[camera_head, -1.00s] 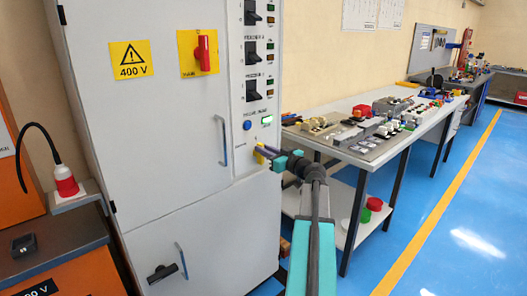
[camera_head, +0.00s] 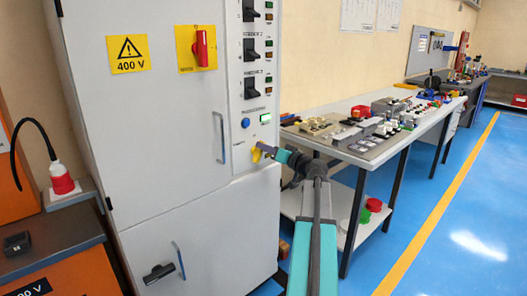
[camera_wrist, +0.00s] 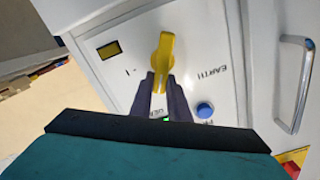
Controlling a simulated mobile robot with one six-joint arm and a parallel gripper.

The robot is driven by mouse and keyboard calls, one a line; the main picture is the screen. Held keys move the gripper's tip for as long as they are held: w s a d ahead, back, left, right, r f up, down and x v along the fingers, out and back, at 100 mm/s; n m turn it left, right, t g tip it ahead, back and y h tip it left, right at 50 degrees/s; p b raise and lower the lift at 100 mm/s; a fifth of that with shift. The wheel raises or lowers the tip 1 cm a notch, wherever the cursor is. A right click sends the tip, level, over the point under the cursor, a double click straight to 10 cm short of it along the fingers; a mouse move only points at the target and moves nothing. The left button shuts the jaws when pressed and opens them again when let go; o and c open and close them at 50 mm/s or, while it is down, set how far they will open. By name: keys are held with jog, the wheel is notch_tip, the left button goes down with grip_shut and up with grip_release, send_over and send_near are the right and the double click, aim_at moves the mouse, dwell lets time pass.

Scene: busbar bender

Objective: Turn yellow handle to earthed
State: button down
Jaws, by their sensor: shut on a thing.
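The yellow handle (camera_wrist: 163,62) is a rotary knob on the white cabinet's front panel. In the wrist view its narrow end lies between the two dark fingers of my gripper (camera_wrist: 160,84), which are shut on it. The printed word EARTH (camera_wrist: 211,72) stands to the right of the handle in that view, upside down. In the head view the handle (camera_head: 256,155) shows low on the right strip of the cabinet (camera_head: 160,130), with my gripper (camera_head: 262,150) at it from the right. The exact pointing direction against the marks is hard to read.
A blue button (camera_wrist: 205,109) and a lit green indicator (camera_wrist: 166,119) sit close to the handle. A metal door pull (camera_wrist: 296,85) stands out beside the panel. A workbench (camera_head: 375,150) with several parts stands to the right. The blue floor (camera_head: 460,220) is clear there.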

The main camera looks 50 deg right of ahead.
jog(key=shift+d+f+m+p, duration=0.25)
jog(key=shift+f+m+p, duration=0.15)
jog(key=shift+m, duration=1.65)
jog(key=shift+d+f+m+p, duration=0.2)
jog(key=shift+f+m+p, duration=0.25)
jog(key=shift+m, duration=1.65)
jog(key=shift+d+f+m+p, duration=0.25)
jog(key=shift+f+m+p, duration=0.15)
jog(key=shift+m, duration=1.65)
jog(key=c, duration=1.7)
grip_release()
jog(key=shift+s, duration=0.2)
